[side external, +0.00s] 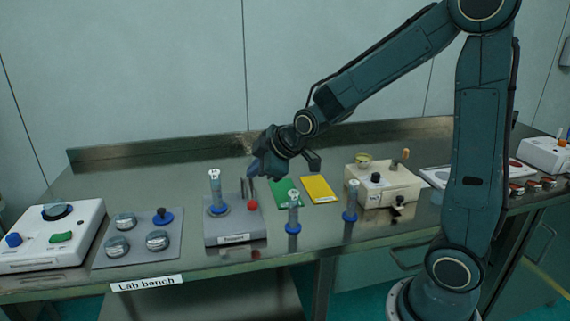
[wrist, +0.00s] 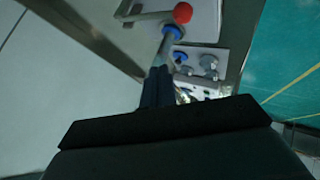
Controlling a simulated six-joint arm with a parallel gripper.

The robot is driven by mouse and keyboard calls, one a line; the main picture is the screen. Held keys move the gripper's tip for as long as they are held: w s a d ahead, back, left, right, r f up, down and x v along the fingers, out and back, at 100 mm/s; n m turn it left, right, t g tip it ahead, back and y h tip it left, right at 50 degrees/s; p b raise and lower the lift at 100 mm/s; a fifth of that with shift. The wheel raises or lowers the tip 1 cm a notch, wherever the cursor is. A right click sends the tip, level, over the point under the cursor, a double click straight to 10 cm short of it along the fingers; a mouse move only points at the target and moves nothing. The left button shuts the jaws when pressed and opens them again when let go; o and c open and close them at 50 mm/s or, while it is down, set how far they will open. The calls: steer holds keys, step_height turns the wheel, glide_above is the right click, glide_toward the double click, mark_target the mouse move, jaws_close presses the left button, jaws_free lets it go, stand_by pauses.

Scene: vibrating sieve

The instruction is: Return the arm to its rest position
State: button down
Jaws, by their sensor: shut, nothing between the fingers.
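My gripper (side external: 250,176) hangs above the rear of the lab bench, at the end of my arm reaching in from the right. It is shut and empty, fingers pointing down, close behind and above the grey device with the red ball knob (side external: 253,205). In the wrist view, the closed fingers (wrist: 158,85) show in the middle, with the red knob (wrist: 182,13) beyond them at the top. I cannot tell how much room lies between the fingers and the device.
A grey stand (side external: 235,231) holds a clear cylinder (side external: 215,187). Two blue-based cylinders (side external: 293,212) (side external: 351,201) stand at the front. Green (side external: 283,198) and yellow (side external: 319,189) cards lie behind. A beige device (side external: 384,187) stands right, a white device (side external: 50,236) far left. A wall rises behind.

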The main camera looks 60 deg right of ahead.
steer(key=s+a+r+m+g, duration=0.1)
steer(key=s+r+m, duration=0.1)
steer(key=s, duration=0.6)
steer(key=s+a+r+m+g, duration=0.1)
steer(key=s+a+r+m, duration=0.1)
steer(key=s, duration=0.7)
steer(key=s+a+r+m+g, duration=0.1)
steer(key=s+m, duration=0.3)
steer(key=s, duration=0.4)
steer(key=shift+s+a+r, duration=0.3)
steer(key=shift+a+r, duration=0.05)
steer(key=shift+r, duration=0.5)
